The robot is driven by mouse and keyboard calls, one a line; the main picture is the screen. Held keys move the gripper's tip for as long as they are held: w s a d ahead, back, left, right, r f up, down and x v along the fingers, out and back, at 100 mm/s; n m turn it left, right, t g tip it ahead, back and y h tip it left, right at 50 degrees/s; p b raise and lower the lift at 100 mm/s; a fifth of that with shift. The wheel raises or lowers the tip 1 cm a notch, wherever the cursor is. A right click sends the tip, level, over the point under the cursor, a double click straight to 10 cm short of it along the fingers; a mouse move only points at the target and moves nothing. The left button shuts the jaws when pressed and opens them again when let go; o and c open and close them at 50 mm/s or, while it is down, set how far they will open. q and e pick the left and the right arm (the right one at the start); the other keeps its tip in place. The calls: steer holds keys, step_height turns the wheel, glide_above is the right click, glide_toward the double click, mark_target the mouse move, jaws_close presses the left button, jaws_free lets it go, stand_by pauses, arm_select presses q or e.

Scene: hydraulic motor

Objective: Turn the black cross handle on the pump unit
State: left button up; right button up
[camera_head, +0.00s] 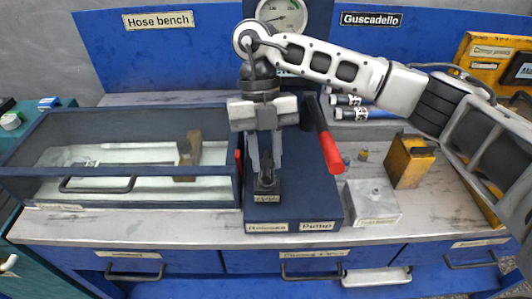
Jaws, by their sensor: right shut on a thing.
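The pump unit (310,213) is a dark blue block on the bench in the middle of the head camera view, with a pressure gauge (281,14) behind it and "Pump" lettering on its front. My right gripper (265,178) points straight down over the left part of the unit. Its fingers are shut on the black cross handle (266,186), and only a small dark part of the handle shows between and below them. The handle's exact angle is hard to tell. My left gripper is not in view.
A red-gripped pump lever (331,153) stands just right of my gripper. A glass-sided case (120,191) stands close on the left. A metal box (372,203) and a yellow block (408,161) are on the right. Blue-ended hose parts (365,113) lie behind.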

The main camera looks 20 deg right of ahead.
steer(key=shift+r, duration=0.1)
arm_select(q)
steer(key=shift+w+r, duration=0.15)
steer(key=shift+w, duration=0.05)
arm_select(e)
steer(key=o, duration=1)
arm_select(q)
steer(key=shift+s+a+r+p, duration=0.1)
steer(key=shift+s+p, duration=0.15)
steer(key=shift+p, duration=0.45)
arm_select(e)
steer(key=v, duration=1.6)
steer(key=shift+s, duration=0.1)
